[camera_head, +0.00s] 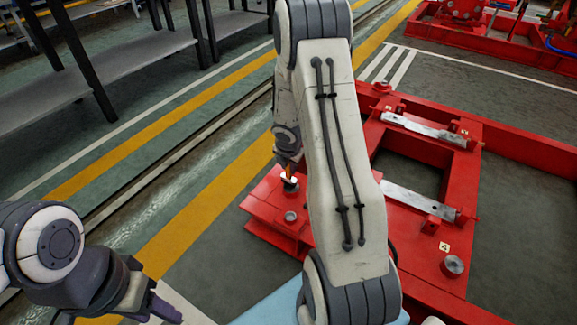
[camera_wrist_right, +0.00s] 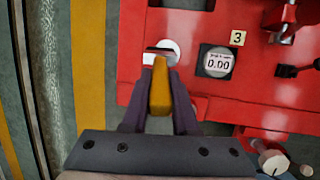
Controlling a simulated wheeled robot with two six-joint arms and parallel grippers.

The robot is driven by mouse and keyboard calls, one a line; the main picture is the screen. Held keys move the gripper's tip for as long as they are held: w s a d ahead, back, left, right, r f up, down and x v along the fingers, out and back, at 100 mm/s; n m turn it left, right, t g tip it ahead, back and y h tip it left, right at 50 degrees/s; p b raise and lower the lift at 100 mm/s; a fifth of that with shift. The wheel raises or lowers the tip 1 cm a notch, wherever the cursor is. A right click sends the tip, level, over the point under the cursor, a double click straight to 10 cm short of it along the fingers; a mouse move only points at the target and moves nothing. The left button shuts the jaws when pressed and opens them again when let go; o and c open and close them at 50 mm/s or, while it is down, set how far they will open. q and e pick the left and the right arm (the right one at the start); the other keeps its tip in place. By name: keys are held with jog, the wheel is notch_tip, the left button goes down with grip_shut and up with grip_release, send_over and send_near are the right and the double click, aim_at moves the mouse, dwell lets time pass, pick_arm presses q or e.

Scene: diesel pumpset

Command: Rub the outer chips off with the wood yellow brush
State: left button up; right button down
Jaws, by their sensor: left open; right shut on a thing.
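My right gripper (camera_wrist_right: 158,92) is shut on the yellow wooden brush (camera_wrist_right: 160,88), whose handle points along the fingers in the right wrist view. The brush's far end overlaps a pale round surface (camera_wrist_right: 172,46) on the red frame; I cannot tell whether it touches. In the head view the brush (camera_head: 289,172) shows as a small orange bit over a dark round post at the frame's left end. My right arm hides part of the frame. My left gripper (camera_head: 152,306) is open and empty at lower left. No chips can be made out.
The red base frame (camera_head: 490,130) has metal bars (camera_head: 420,201) and round posts. Grey shelving (camera_head: 120,55) stands at upper left. Striped floor lies open to the left.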

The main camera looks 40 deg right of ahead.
jog(key=s, duration=0.1)
jog(key=s+d+b, duration=0.1)
jog(key=shift+s+d+f, duration=0.1)
jog(key=shift+s, duration=0.25)
dwell(0.4)
notch_tip(320, 180, up, 8)
jog(key=p, duration=0.7)
jog(key=shift+p, duration=0.4)
